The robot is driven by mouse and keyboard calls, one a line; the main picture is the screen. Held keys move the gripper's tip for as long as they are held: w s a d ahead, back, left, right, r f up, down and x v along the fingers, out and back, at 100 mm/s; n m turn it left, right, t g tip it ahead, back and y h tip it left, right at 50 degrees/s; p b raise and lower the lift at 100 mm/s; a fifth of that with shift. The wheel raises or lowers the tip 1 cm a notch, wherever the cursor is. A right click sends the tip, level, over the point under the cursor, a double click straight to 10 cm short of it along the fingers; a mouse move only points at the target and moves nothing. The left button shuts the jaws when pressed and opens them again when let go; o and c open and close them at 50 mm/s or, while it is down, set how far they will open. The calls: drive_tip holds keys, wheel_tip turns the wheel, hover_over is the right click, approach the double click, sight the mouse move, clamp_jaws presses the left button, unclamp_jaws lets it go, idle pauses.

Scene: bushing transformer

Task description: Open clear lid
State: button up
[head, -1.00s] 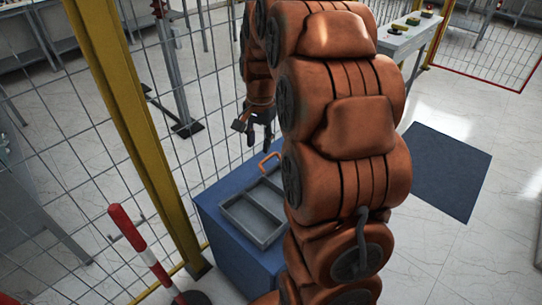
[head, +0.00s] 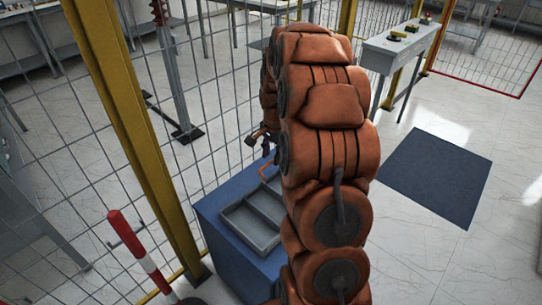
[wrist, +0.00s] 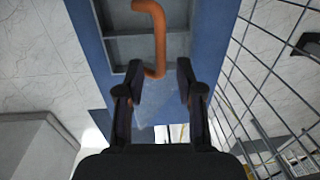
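My gripper (wrist: 160,82) is open in the wrist view, with its two dark fingers apart and nothing held between them. It points at the end of a blue cabinet (wrist: 88,30), beyond the grey tray's edge. In the head view my gripper (head: 266,142) is partly hidden behind my arm, above the far end of the cabinet (head: 208,215). I cannot clearly make out a clear lid in either view.
A grey compartmented tray (head: 250,229) with an orange handle (wrist: 155,35) sits on the cabinet. A wire fence (wrist: 262,75) stands close by. A red-and-white post (head: 140,250) is at left. A grey table (head: 385,55) stands at back right.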

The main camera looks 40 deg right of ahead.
drive_tip(key=shift+w+f, duration=0.1)
drive_tip(key=shift+f, duration=0.7)
clamp_jaws()
